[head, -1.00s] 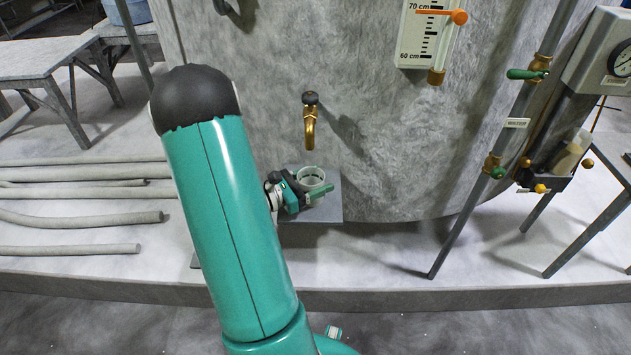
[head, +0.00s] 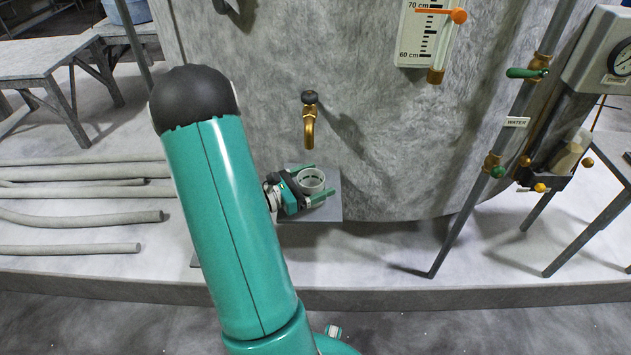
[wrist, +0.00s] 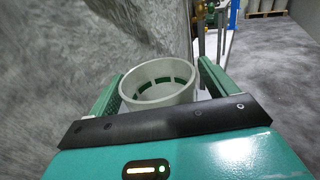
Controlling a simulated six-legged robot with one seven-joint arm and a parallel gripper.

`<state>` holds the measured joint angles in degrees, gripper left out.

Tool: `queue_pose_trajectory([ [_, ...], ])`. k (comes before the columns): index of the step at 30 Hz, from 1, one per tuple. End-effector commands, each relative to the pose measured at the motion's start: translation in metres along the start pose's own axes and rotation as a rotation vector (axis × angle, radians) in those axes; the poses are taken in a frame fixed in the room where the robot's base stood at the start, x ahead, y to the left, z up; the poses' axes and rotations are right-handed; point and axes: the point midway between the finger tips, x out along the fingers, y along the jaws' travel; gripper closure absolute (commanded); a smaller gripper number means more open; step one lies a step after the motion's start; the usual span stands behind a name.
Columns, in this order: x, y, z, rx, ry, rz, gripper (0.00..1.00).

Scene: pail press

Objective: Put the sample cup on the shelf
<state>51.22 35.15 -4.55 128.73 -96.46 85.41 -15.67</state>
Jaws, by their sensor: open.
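The sample cup (head: 311,180) is a small, pale, round cup with an open top and a dark band inside. It stands upright on a small grey shelf (head: 329,207) on the tank's side, below a brass tap (head: 309,124). My gripper (head: 318,183) is at the cup, with one green finger on either side of it. In the wrist view the cup (wrist: 159,84) sits between the two fingers, and the gripper (wrist: 162,82) is open with a gap beside the cup. The cup's base is hidden by my gripper.
The large grey tank (head: 400,150) rises right behind the shelf. A level gauge (head: 428,35) hangs at the upper right. A water pipe (head: 480,175) with valves stands to the right. Pale pipes (head: 80,217) lie on the platform at left, and a table (head: 45,60) stands behind them.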

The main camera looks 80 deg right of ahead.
Motion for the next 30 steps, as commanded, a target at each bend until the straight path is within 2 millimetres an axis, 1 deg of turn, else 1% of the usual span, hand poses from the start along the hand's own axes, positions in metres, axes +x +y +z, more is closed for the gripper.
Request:
queue_pose_trajectory([
  [5,-0.034,0.002,-0.001,-0.002,0.001,0.008,0.16],
  [12,-0.086,0.001,-0.001,-0.002,0.0,0.007,0.16],
  [15,-0.102,0.001,-0.001,-0.002,0.0,0.007,0.16],
  [20,-0.115,0.0,-0.001,-0.002,0.0,0.005,0.16],
  [30,-0.119,-0.001,0.001,0.008,0.01,0.0,0.16],
])
